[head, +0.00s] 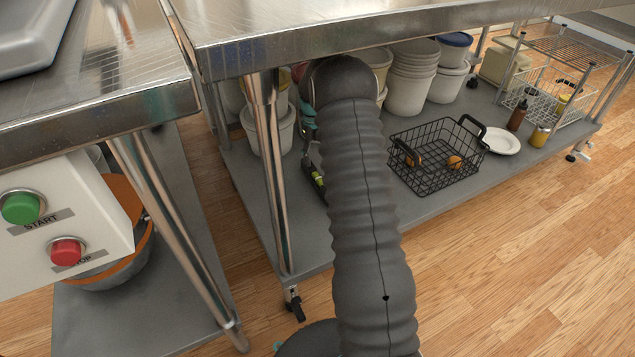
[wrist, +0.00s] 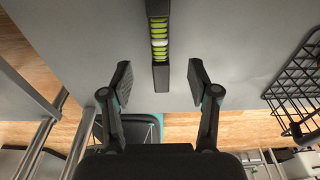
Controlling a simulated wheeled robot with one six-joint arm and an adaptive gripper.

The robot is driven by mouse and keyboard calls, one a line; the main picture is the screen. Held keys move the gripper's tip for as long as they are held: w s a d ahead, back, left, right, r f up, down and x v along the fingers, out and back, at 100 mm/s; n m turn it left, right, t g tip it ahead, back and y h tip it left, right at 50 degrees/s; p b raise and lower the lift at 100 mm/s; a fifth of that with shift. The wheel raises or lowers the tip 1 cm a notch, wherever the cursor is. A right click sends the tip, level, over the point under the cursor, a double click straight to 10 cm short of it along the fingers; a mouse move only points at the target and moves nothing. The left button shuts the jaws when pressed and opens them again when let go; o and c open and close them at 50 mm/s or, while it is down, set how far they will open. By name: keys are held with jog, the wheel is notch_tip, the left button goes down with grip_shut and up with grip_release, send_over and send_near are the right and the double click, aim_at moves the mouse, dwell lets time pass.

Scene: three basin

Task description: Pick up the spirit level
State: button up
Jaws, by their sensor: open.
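The spirit level (wrist: 161,76) is a narrow black bar with a yellow-green vial section. It lies on the grey lower shelf and runs off the top edge of the wrist view. In the head view a small part of the level (head: 318,179) shows just left of my arm, which hides some of it. My gripper (wrist: 160,80) is open, with one finger on each side of the level's near end in the wrist view. Both fingers are apart from it. I cannot tell how high they are above the shelf. In the head view my arm mostly hides the gripper.
A black wire basket (head: 438,158) with orange items stands right of my arm; the basket (wrist: 296,85) also edges the wrist view. White buckets (head: 408,88) stand behind. The steel tabletop (head: 330,32) overhangs the shelf. A table leg (head: 268,170) stands to the left.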

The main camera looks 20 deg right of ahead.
aim_at(318, 177)
jog(key=shift+s+f+b, duration=0.1)
jog(key=shift+s+f, duration=0.1)
jog(key=shift+f, duration=1.25)
jog(key=shift+s+f+b, duration=0.1)
jog(key=shift+s+f, duration=0.05)
jog(key=shift+f, duration=1.3)
jog(key=shift+s+f+b, duration=0.1)
jog(key=shift+s+f, duration=0.1)
jog(key=shift+f, duration=1.25)
grip_shut()
